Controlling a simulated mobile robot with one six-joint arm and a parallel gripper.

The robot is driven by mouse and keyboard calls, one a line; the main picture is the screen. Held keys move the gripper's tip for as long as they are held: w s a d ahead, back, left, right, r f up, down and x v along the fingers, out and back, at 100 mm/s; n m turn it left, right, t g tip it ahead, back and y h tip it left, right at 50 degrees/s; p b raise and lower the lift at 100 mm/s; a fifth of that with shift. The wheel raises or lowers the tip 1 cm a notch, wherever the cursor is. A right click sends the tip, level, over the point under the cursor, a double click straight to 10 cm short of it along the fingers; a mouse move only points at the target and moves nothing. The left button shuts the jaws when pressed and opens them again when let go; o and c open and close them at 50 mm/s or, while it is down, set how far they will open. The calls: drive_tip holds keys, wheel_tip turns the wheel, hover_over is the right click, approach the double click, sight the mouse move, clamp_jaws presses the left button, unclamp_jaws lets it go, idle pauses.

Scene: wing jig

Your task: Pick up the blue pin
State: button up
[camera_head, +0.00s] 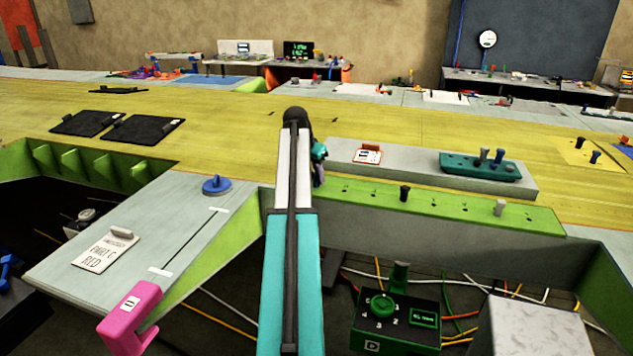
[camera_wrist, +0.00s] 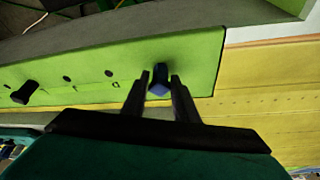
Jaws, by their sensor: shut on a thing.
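The blue pin (camera_wrist: 159,79) is between the two dark fingers of my gripper (camera_wrist: 160,84) in the wrist view. My gripper is shut on it, near the end of the light green strip (camera_wrist: 195,62). I cannot tell whether the pin's lower end is in a hole or clear of the strip. In the head view my gripper (camera_head: 318,172) is at the left end of the strip (camera_head: 450,206), partly hidden behind my arm. The held pin cannot be made out there.
A black pin (camera_head: 404,193) and a grey pin (camera_head: 499,208) stand in the strip. A teal block (camera_head: 470,168) with several pins is behind it. A blue round knob (camera_head: 216,185) is on the left panel.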

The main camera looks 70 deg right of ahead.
drive_tip(key=shift+r, duration=0.15)
drive_tip(key=shift+r+b, duration=0.95)
drive_tip(key=shift+r, duration=0.6)
drive_tip(key=s+a+r+b, duration=0.1)
drive_tip(key=s+a+b, duration=0.3)
drive_tip(key=a, duration=1)
drive_tip(key=s, duration=0.3)
drive_tip(key=shift+a+r, duration=0.25)
drive_tip(key=shift+r, duration=0.05)
drive_tip(key=shift+w, duration=0.1)
